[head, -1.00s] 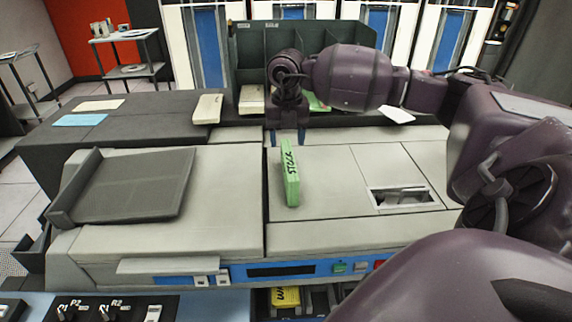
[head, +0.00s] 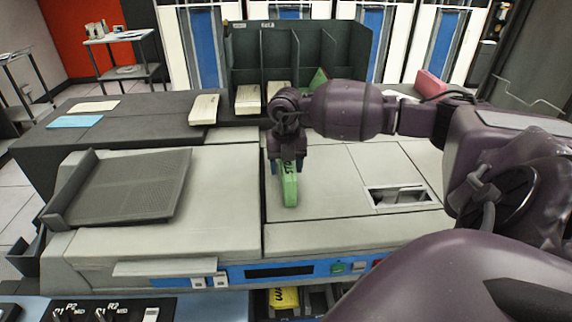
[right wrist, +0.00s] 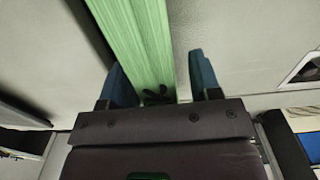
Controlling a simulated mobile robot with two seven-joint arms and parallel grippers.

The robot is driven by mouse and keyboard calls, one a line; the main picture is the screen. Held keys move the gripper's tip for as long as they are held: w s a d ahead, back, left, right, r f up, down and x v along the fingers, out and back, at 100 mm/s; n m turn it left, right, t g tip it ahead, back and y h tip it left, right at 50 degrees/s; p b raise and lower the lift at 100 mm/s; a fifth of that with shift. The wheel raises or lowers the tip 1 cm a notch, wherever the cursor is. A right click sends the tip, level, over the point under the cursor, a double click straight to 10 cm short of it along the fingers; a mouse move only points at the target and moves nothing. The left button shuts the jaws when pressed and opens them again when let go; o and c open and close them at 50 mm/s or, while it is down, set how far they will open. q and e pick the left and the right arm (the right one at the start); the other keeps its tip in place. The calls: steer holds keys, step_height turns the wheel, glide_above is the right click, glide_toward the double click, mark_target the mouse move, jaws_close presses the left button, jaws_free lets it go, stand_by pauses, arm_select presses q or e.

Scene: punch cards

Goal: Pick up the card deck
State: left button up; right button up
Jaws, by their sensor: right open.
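The green card deck (head: 290,190) stands on the light grey top of the card machine, just right of the seam between its two halves. My right gripper (head: 287,168) is over the deck's far part and hides most of its lettering. In the right wrist view the green deck (right wrist: 140,45) runs between the two blue fingertips (right wrist: 160,80). The fingers are open; the left one is close beside the deck, and a gap shows between the deck and the right one. My left gripper is not in view.
The card machine (head: 170,235) has a dark sloped tray (head: 130,185) at left and a recessed slot (head: 398,196) at right. Behind stand a dark divided rack (head: 300,50) and cream card decks (head: 204,109). A yellow deck (head: 284,298) lies below the front panel.

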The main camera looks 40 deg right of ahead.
steer(key=shift+r, duration=0.1)
jaws_close()
